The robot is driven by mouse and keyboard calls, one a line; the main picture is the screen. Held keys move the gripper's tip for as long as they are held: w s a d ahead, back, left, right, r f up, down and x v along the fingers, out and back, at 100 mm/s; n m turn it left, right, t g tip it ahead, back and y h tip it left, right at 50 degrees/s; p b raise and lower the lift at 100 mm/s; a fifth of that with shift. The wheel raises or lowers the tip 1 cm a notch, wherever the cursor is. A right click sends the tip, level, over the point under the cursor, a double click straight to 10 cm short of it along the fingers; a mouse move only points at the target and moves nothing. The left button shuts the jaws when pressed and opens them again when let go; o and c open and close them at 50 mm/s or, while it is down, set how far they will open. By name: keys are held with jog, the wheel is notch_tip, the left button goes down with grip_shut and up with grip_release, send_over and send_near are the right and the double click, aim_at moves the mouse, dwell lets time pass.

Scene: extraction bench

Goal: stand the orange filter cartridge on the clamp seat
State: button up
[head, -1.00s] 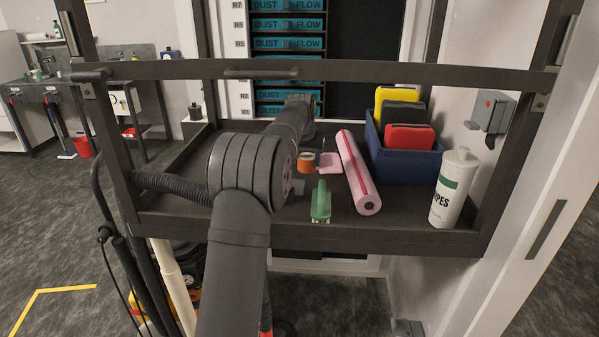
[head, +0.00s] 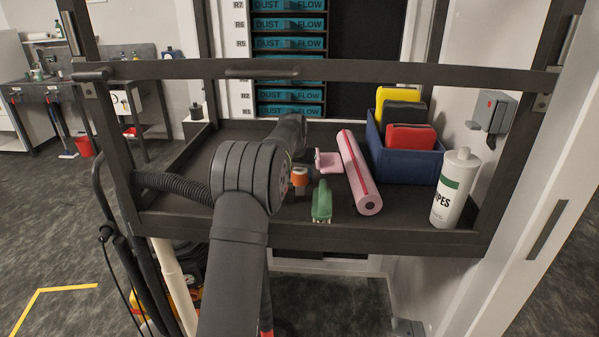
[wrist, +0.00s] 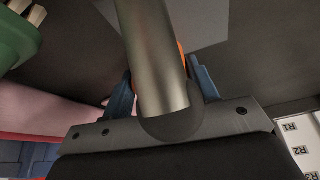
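The orange filter cartridge (head: 300,175) shows in the head view just right of my arm, behind the green brush. In the wrist view its orange (wrist: 182,62) shows between my gripper's blue fingers (wrist: 163,88). A metal cylinder in front hides most of it. The fingers appear closed on the cartridge from both sides. In the head view my arm hides most of the gripper. A lighter grey flat patch (wrist: 198,22) lies on the tray beyond the fingers in the wrist view. I cannot tell whether it is the clamp seat, or whether the cartridge touches it.
A pink piece (head: 329,163) and a pink roll with a red strip (head: 360,175) lie to the right. Farther right are a blue bin (head: 410,162) with coloured blocks and a white wipes bottle (head: 455,190). A rail (head: 400,70) crosses above.

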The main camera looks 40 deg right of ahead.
jog(key=o, duration=0.4)
jog(key=shift+r, duration=0.1)
jog(key=shift+o, duration=0.4)
jog(key=v, duration=1.2)
